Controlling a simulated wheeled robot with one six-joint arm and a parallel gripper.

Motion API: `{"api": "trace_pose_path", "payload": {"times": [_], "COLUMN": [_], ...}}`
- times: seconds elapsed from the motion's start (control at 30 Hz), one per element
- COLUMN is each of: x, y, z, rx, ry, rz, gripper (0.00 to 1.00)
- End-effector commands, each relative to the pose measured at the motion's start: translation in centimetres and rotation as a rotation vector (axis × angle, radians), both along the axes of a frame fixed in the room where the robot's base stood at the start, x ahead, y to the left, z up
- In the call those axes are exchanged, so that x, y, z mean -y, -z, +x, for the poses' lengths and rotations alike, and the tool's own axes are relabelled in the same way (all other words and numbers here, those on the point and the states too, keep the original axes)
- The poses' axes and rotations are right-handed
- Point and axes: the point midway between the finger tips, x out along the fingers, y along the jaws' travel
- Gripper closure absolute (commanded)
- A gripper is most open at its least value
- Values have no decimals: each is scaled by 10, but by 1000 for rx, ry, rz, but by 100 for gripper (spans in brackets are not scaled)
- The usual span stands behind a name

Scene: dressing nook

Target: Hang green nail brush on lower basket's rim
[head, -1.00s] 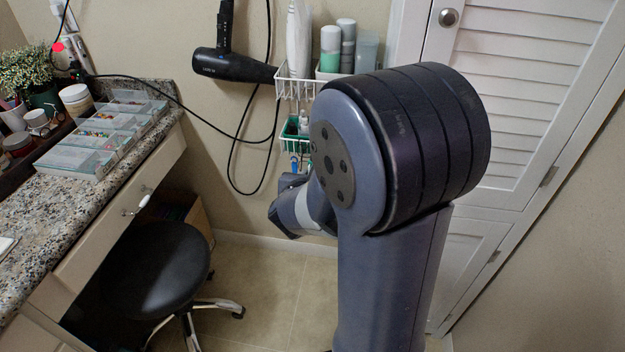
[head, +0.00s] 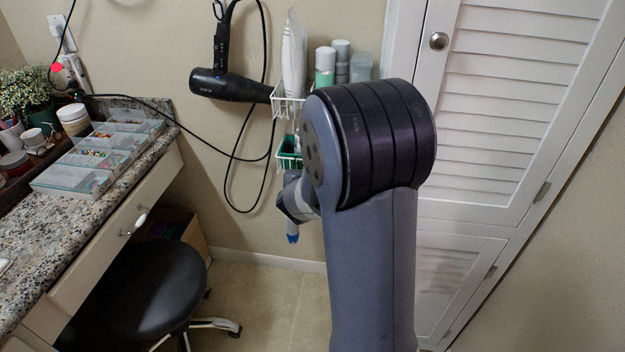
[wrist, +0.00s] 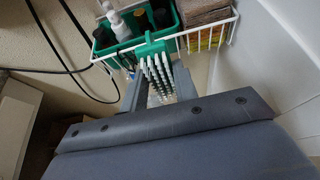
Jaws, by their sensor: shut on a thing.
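The green nail brush (wrist: 155,48), with rows of pale bristles, is between the fingers of my gripper (wrist: 159,86) in the wrist view. My gripper is shut on it, just below and in front of the lower basket (wrist: 219,36). The brush's green end overlaps the basket's white wire rim in the picture; I cannot tell whether it touches or hooks over it. The lower basket also shows in the head view (head: 284,163), partly hidden by my arm. The brush and my gripper's fingertips cannot be made out there.
The lower basket holds a green caddy (wrist: 124,45) with bottles, and brown boxes (wrist: 204,12). An upper basket (head: 283,104) holds bottles. A black hair dryer (head: 231,86) and its looping cord are to the left. A stool (head: 147,294) stands by the counter; a louvred door is right.

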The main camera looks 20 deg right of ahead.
Motion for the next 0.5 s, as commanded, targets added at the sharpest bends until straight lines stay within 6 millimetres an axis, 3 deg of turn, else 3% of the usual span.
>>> {"api": "trace_pose_path", "payload": {"times": [0.5], "x": [24], "y": [-1], "z": [35], "rx": [-1], "ry": [0], "rz": [1], "gripper": [97]}}
